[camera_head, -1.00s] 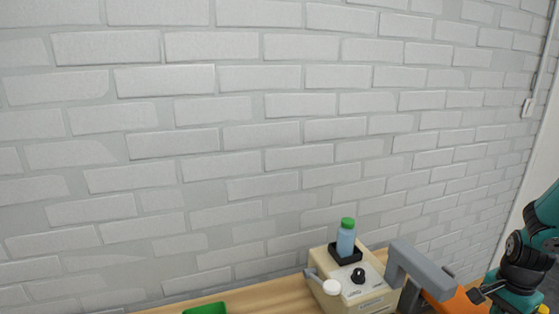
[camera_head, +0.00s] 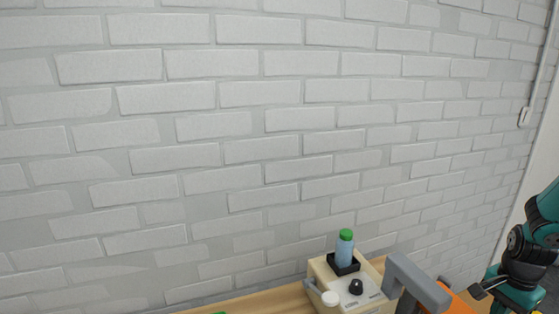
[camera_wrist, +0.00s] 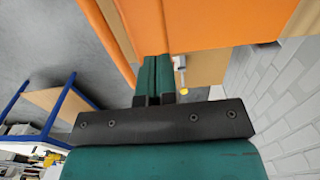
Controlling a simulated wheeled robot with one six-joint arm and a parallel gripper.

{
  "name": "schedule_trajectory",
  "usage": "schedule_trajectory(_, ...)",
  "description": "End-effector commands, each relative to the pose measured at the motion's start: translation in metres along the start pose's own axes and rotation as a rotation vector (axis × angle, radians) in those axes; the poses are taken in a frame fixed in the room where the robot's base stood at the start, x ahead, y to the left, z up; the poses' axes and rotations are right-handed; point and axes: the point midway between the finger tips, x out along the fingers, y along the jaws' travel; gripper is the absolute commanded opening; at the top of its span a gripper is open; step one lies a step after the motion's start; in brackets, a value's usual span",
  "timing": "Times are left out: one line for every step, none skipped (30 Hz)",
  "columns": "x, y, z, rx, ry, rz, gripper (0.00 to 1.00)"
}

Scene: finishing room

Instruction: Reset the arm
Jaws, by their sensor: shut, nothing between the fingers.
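My gripper (camera_head: 481,289) shows at the lower right edge of the head view, at the end of my teal and black arm. In the wrist view its two narrow teal fingers (camera_wrist: 153,82) lie together, shut and empty. They point toward an orange surface (camera_wrist: 215,22), and I cannot tell whether they touch it.
A wooden bench (camera_head: 270,301) runs along the white brick wall (camera_head: 250,150). On it stands a beige device (camera_head: 362,296) with a blue green-capped bottle (camera_head: 345,249) in a black holder. A grey arched part (camera_head: 418,281) and an orange body (camera_head: 459,304) sit near my gripper.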

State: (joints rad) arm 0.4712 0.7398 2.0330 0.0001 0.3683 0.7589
Motion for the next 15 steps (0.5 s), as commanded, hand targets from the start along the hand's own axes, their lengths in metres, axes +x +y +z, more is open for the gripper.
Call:
schedule_trajectory(-0.005,-0.003,0.004,-0.024,0.005,-0.005,0.00)
schedule_trajectory(-0.010,-0.005,0.008,-0.049,0.008,-0.009,0.00)
schedule_trajectory(-0.020,-0.008,0.016,-0.096,0.016,-0.015,0.00)
schedule_trajectory(-0.029,-0.011,0.024,-0.144,0.024,-0.023,0.00)
schedule_trajectory(-0.039,-0.014,0.033,-0.201,0.032,-0.030,0.00)
schedule_trajectory(-0.054,-0.017,0.049,-0.291,0.046,-0.042,0.00)
schedule_trajectory(-0.067,-0.019,0.062,-0.367,0.058,-0.052,0.00)
schedule_trajectory(-0.079,-0.020,0.076,-0.447,0.070,-0.061,0.00)
schedule_trajectory(-0.094,-0.019,0.096,-0.556,0.086,-0.074,0.00)
schedule_trajectory(-0.104,-0.017,0.110,-0.637,0.099,-0.083,0.00)
schedule_trajectory(-0.113,-0.015,0.124,-0.714,0.111,-0.091,0.00)
schedule_trajectory(-0.124,-0.011,0.141,-0.813,0.128,-0.102,0.00)
schedule_trajectory(-0.132,-0.007,0.153,-0.887,0.141,-0.110,0.00)
schedule_trajectory(-0.139,-0.002,0.165,-0.957,0.153,-0.118,0.00)
schedule_trajectory(-0.147,0.005,0.180,-1.050,0.170,-0.128,0.00)
